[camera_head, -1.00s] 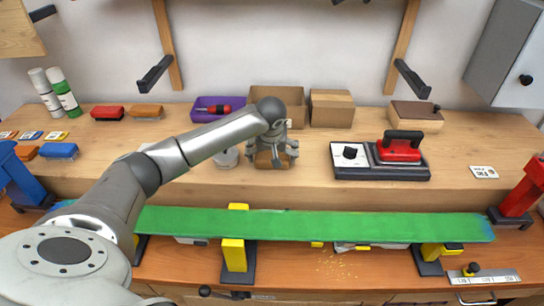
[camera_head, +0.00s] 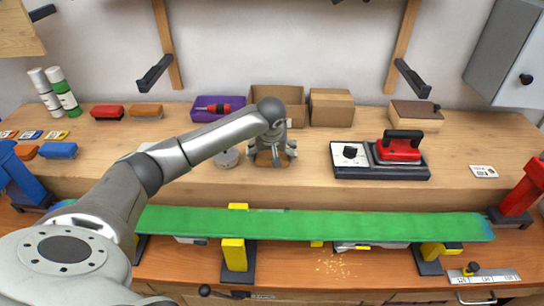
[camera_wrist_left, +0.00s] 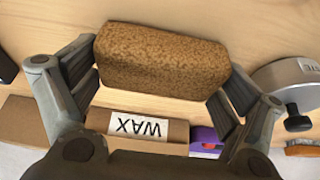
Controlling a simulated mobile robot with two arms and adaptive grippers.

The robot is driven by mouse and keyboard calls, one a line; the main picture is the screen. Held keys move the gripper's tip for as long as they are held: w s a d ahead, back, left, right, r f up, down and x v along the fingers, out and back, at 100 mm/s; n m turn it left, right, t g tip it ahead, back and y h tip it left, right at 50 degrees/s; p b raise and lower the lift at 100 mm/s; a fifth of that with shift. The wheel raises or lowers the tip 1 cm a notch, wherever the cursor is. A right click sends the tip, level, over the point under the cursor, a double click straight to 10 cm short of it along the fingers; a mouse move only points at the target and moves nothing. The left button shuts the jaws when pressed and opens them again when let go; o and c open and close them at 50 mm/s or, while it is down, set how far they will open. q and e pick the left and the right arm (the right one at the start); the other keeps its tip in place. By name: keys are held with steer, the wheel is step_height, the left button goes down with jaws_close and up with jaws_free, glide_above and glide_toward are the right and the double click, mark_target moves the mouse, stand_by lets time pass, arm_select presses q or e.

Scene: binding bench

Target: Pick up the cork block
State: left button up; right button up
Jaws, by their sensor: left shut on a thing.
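The cork block (camera_wrist_left: 162,62) is a speckled brown block, seen large between the fingers of my left gripper in the left wrist view. In the head view the cork block (camera_head: 265,160) shows low between the fingers, on the raised wooden shelf. My left gripper (camera_head: 272,158) points down over it and is shut on it, with a finger at each end; the gripper also shows in the left wrist view (camera_wrist_left: 160,85). The arm and gripper hide part of the block in the head view. I cannot tell whether it touches the shelf. My right gripper is not in view.
A round metal tin (camera_head: 227,158) stands just left of the gripper. Behind are a purple tray (camera_head: 203,114) and cardboard boxes (camera_head: 331,108). A red iron on its base (camera_head: 380,173) stands to the right. A long green board (camera_head: 330,226) runs along the front.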

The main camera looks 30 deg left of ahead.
arm_select(q)
steer(key=shift+r, duration=0.45)
steer(key=s+r+b, duration=0.5)
steer(key=s+r, duration=0.6)
steer(key=s, duration=0.3)
steer(key=shift+r, duration=0.25)
steer(key=o, duration=0.4)
steer(key=c, duration=0.3)
